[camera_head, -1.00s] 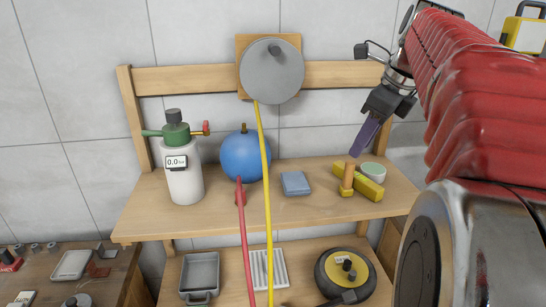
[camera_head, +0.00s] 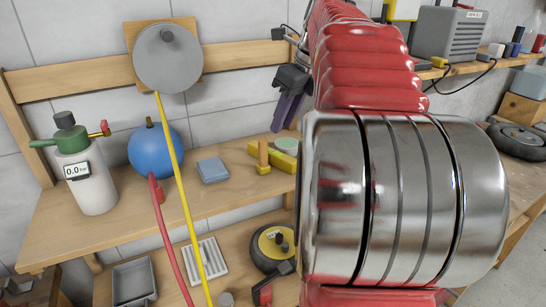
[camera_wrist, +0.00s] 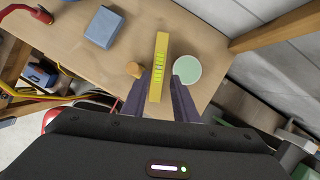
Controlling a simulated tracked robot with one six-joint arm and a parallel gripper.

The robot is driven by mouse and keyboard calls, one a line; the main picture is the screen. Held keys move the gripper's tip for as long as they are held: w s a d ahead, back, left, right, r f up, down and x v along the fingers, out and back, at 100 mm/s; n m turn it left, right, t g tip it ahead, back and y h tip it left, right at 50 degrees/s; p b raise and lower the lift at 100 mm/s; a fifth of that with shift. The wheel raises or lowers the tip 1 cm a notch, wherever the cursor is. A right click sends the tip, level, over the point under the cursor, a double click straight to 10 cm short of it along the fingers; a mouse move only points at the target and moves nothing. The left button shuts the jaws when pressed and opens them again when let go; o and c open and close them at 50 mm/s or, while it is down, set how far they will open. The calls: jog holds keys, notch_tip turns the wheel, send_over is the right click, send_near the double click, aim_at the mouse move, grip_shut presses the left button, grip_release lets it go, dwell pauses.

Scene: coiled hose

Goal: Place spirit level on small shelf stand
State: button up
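The spirit level (camera_head: 281,160), a yellow bar, lies on the wooden bench top, partly hidden by my arm in the head view. In the wrist view the level (camera_wrist: 158,66) shows green vial markings and appears lengthwise between my purple fingers. My gripper (camera_head: 286,118) is open and empty, above the bench behind the level in the picture. In the wrist view my gripper (camera_wrist: 160,92) has a gap on both sides of the level. I cannot tell for sure which piece is the small shelf stand; a wooden shelf (camera_head: 426,74) is at the upper right.
A wooden peg (camera_head: 263,152) and a pale green round piece (camera_head: 287,143) stand close to the level. A blue-grey block (camera_head: 212,170), blue ball (camera_head: 156,151) and hoses are further left. A grey box (camera_head: 448,36) and several small items occupy the right shelf.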

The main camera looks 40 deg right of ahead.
aim_at(270, 150)
jog(key=shift+x, duration=2.4)
jog(key=shift+f, duration=0.1)
jog(key=shift+x, duration=2.5)
jog(key=shift+w+a, duration=0.1)
jog(key=shift+a, duration=0.05)
jog(key=shift+c, duration=0.7)
grip_shut()
